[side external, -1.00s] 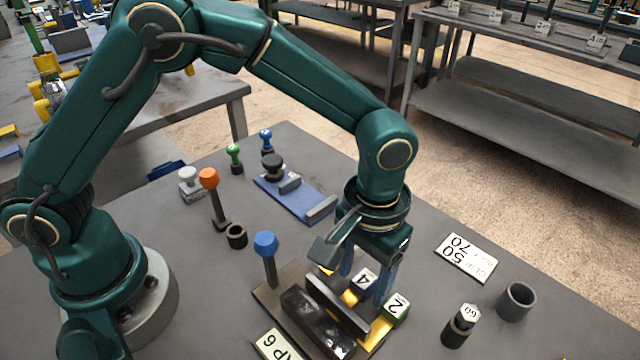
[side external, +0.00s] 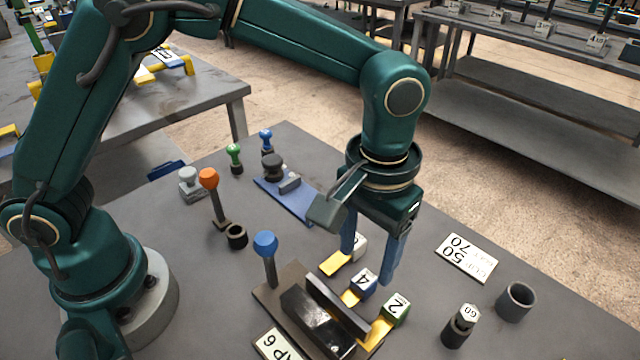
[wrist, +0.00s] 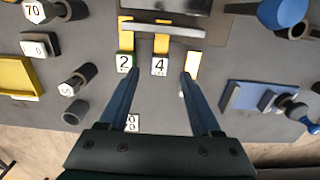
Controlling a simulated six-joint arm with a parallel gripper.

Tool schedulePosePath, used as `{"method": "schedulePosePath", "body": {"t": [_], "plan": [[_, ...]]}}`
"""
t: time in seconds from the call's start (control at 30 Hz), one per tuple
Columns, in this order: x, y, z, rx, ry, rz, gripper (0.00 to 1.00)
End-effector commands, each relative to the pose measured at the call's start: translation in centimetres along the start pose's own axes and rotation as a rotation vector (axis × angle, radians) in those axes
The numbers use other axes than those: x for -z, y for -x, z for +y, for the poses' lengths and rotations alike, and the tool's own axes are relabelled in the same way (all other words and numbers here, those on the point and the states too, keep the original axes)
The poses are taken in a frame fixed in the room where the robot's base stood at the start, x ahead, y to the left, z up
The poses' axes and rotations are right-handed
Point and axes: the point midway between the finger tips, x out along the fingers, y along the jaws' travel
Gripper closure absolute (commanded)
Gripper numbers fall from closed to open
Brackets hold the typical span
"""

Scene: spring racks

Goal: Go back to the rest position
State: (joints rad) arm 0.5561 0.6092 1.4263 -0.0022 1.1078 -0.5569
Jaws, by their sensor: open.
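My gripper (side external: 370,262) is open and empty above the rack, its two blue fingers apart. In the wrist view the fingers (wrist: 158,82) spread on either side of the block marked 4. The dark rack (side external: 312,318) lies below with yellow strips. A block marked 4 (side external: 363,281) and a green block marked 2 (side external: 396,308) sit at the strip ends. A third, whitish block (side external: 360,245) is partly hidden behind a finger.
A blue-knobbed lever (side external: 266,244) and an orange-knobbed lever (side external: 209,180) stand left. A blue plate (side external: 300,205) lies behind. A white sign (side external: 466,258), an empty dark cup (side external: 516,302) and a cup with a plug marked 60 (side external: 460,326) are at the right.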

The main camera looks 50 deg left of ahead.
Motion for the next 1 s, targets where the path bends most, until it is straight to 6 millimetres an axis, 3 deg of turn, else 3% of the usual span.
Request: {"method": "schedulePosePath", "body": {"t": [0.17, 0.3, 0.6, 0.8, 1.0], "plan": [[1.6, 2.9, -1.4, -0.041, 0.06, 0.07, 0.35], [1.9, 7.0, -4.4, -0.081, 0.138, 0.156, 0.35], [-1.3, 12.3, -11.2, -0.113, 0.206, 0.333, 0.35], [-4.9, 13.1, -14.7, -0.094, 0.202, 0.441, 0.35], [-8.4, 11.5, -16.7, -0.048, 0.151, 0.513, 0.35]]}}
